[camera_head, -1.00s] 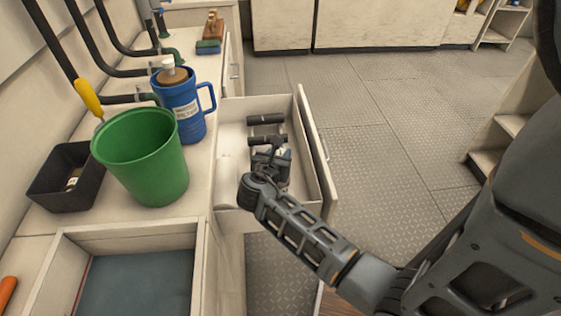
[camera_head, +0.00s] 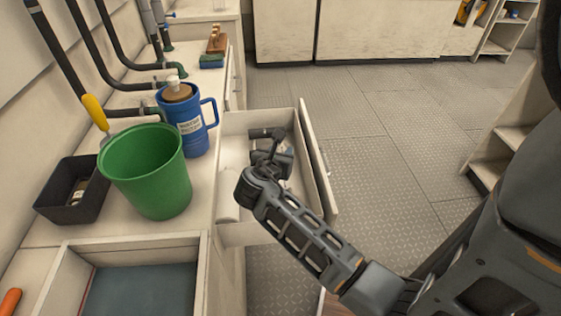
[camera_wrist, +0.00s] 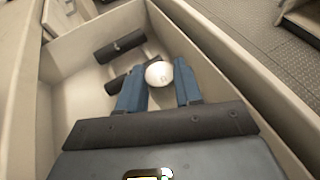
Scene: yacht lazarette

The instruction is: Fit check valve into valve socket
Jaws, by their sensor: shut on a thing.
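My gripper (camera_wrist: 159,90) reaches down into the open drawer (camera_head: 318,165), its two blue fingers pointing away from the wrist. In the wrist view the fingers are shut on a white, round-ended thing (camera_wrist: 159,74), seen end-on between the fingertips. It may be the check valve; its lower part is hidden. In the head view my wrist and gripper (camera_head: 270,165) mostly cover it. I cannot make out the valve socket for certain.
Dark cylinders (camera_wrist: 119,46) lie in the drawer by the fingers. A white roll (camera_head: 228,182) lies at its left. A green bucket (camera_head: 148,175), a blue jug (camera_head: 190,125) and a black bin (camera_head: 70,190) stand on the counter. Dark pipes (camera_head: 120,60) run behind. The floor at right is clear.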

